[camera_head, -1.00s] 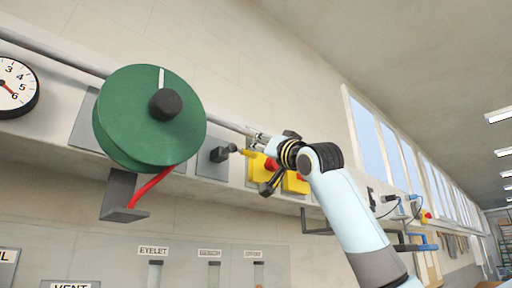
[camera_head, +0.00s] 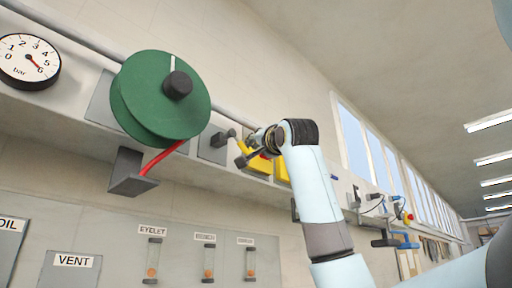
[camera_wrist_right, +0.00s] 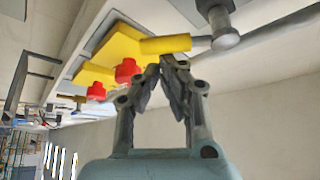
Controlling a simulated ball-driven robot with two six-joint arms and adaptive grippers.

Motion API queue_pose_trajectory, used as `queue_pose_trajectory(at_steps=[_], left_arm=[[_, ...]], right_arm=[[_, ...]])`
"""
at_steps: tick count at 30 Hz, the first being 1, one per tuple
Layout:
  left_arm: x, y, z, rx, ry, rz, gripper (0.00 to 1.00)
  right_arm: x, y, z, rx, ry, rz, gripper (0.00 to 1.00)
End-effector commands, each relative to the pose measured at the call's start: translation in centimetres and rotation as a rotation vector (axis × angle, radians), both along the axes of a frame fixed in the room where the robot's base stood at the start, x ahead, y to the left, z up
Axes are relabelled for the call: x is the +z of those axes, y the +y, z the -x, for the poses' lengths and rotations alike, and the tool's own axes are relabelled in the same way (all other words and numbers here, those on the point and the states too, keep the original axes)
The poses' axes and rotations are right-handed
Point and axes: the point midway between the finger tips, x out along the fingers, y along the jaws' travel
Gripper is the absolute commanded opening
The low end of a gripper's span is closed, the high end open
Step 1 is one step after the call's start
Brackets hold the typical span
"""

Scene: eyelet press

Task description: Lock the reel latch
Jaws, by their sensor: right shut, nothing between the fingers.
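The green reel (camera_head: 160,100) hangs on the wall rail, with a dark hub knob and a red strip running to a grey bracket. Right of it, a grey plate carries a dark latch (camera_head: 222,138) with a yellow grip (camera_head: 242,147). In the right wrist view the yellow grip (camera_wrist_right: 165,45) sits on a thin grey rod beside a round grey post (camera_wrist_right: 226,38). My right gripper (camera_wrist_right: 166,62) is shut and empty, its fingertips just under the yellow grip; I cannot tell whether they touch. It also shows in the head view (camera_head: 252,138). My left gripper is out of view.
Yellow boxes with red buttons (camera_wrist_right: 126,70) are close beside the right fingers. A pressure gauge (camera_head: 29,58) is at the far left. Labelled sight tubes (camera_head: 152,262) and a VENT panel (camera_head: 72,272) are below. The space below the rail is open.

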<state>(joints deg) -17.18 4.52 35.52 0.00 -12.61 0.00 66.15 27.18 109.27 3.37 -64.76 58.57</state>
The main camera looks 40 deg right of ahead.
Motion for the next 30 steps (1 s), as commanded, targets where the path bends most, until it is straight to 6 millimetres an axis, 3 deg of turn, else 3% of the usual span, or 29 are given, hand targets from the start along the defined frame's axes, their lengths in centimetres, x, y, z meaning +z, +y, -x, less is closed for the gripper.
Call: queue_pose_trajectory(at_steps=[6,21,30], left_arm=[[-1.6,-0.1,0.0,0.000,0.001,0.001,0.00],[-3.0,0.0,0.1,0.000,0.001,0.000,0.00],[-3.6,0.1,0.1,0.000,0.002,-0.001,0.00]], right_arm=[[-1.4,0.8,0.0,0.005,0.017,-0.206,0.00],[-3.1,2.6,0.1,0.003,0.052,-0.647,0.00],[-3.7,3.2,0.2,0.003,0.060,-0.738,0.00]])
